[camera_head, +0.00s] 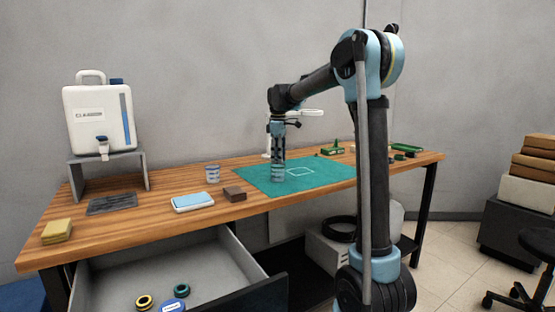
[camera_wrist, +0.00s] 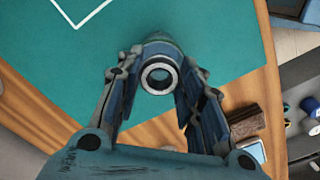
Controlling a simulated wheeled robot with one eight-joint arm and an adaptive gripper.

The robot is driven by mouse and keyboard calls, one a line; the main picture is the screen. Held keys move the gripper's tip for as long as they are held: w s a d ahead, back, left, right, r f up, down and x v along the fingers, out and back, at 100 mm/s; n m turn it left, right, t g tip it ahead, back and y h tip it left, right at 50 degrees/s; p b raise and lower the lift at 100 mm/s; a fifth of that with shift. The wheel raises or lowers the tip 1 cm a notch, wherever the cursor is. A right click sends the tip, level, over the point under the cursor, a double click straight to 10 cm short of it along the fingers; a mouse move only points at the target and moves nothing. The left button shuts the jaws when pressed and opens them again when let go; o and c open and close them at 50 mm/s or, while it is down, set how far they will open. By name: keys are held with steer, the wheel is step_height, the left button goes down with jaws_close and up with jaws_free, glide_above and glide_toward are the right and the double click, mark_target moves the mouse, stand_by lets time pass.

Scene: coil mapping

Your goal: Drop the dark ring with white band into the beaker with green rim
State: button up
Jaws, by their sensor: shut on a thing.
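My gripper (camera_head: 278,152) hangs over the green mat, pointing down. In the wrist view my gripper (camera_wrist: 161,72) has its two fingers closed around a dark ring with a white band (camera_wrist: 146,78), seen end-on between the fingertips. The ring is too small to make out in the head view. A clear beaker (camera_head: 277,175) appears right under the fingertips on the mat, partly overlapped by them; its rim colour cannot be told. Another clear beaker (camera_head: 212,173) stands on the table left of the mat, its rim colour also unclear.
The green mat (camera_head: 325,171) with a white square is otherwise clear. A brown block (camera_head: 234,194) and a blue-topped box (camera_head: 192,202) lie at its left. An open drawer (camera_head: 205,274) holds several rings. A white dispenser (camera_head: 98,118) stands at the far left.

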stand_by(0.8)
steer(key=o, duration=1.2)
steer(key=shift+c, duration=0.2)
step_height(320, 180, up, 12)
steer(key=shift+w+f, duration=0.1)
